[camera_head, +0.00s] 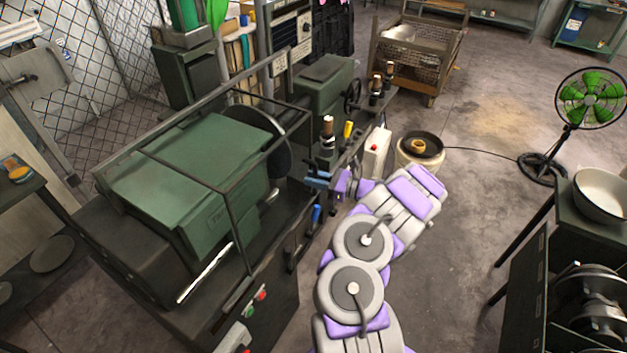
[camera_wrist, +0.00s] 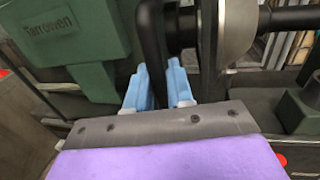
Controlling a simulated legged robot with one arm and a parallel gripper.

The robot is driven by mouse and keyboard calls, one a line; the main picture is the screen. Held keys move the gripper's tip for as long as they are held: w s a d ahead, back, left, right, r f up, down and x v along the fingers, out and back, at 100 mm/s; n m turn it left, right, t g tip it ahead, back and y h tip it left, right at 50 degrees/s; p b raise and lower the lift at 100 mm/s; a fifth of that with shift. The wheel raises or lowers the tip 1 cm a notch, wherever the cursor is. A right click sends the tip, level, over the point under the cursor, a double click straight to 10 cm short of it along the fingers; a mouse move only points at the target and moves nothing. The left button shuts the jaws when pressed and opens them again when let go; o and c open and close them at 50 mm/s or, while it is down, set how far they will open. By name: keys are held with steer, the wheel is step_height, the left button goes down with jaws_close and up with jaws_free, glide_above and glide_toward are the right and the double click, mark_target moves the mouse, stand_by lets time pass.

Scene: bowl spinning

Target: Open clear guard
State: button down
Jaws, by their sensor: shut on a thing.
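The clear guard (camera_head: 226,191) is a dark thin frame with see-through panels. It stands over the green lathe headstock (camera_head: 205,155) in the head view, and appears lowered. My gripper (camera_head: 317,180) is at the guard's right side, beside the dark round plate. In the wrist view, the blue fingers of my gripper (camera_wrist: 161,88) are on either side of a dark upright bar (camera_wrist: 155,45). The bar looks like part of the guard's frame, and the fingers are shut on it. The exact contact is partly hidden by the gripper's grey edge.
A dark round plate (camera_head: 267,140) is on the lathe spindle. A tool post with a wooden handle (camera_head: 327,128) stands close by. Green and red buttons (camera_head: 256,302) are on the lathe front. A fan (camera_head: 590,98) and bowl (camera_head: 603,195) are at right.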

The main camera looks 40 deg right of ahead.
steer(key=shift+w+d+r, duration=0.1)
steer(key=shift+w+d, duration=0.05)
steer(key=shift+d, duration=0.25)
steer(key=c, duration=1.4)
jaws_free()
steer(key=shift+c, duration=0.2)
steer(key=shift+o, duration=1.3)
steer(key=shift+a+r, duration=0.1)
steer(key=shift+a, duration=0.4)
steer(key=shift+d, duration=0.3)
steer(key=p+v, duration=0.2)
steer(key=v, duration=1.5)
steer(key=shift+s+f, duration=0.25)
steer(key=shift+d, duration=0.1)
